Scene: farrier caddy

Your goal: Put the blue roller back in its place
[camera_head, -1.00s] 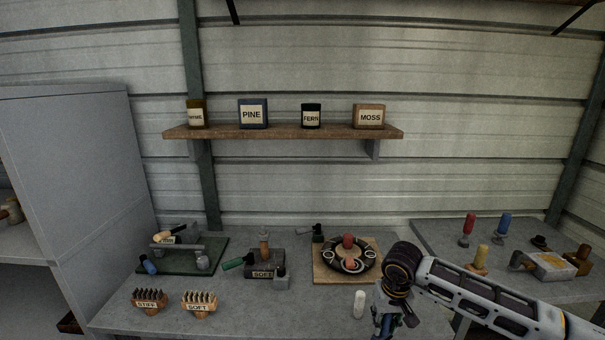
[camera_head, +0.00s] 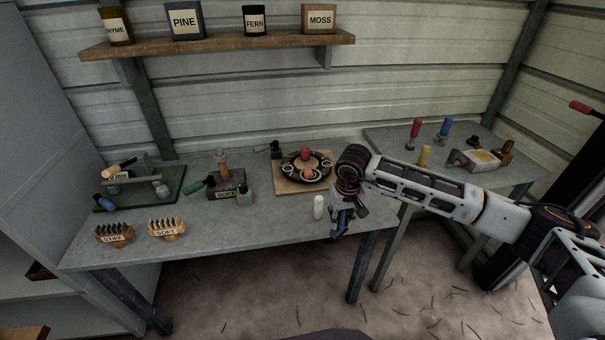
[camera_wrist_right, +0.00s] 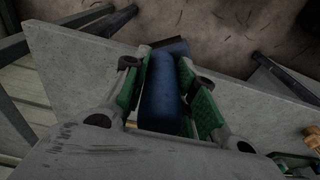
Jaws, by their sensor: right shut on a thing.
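My right gripper (camera_head: 341,222) is at the front edge of the bench, right of a white cylinder. The right wrist view shows its green-padded fingers (camera_wrist_right: 168,95) shut on the blue roller (camera_wrist_right: 160,92), which lies lengthwise between them. In the head view the roller is small and partly covered by the gripper. Another blue-handled thing (camera_head: 104,203) lies at the left by a dark green mat. A blue-handled tool (camera_head: 446,126) stands on the right table. My left gripper is out of view. I cannot tell which spot is the roller's place.
The right table (camera_head: 400,140) holds red and yellow-handled tools. A shelf (camera_head: 220,44) with labelled containers hangs above.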

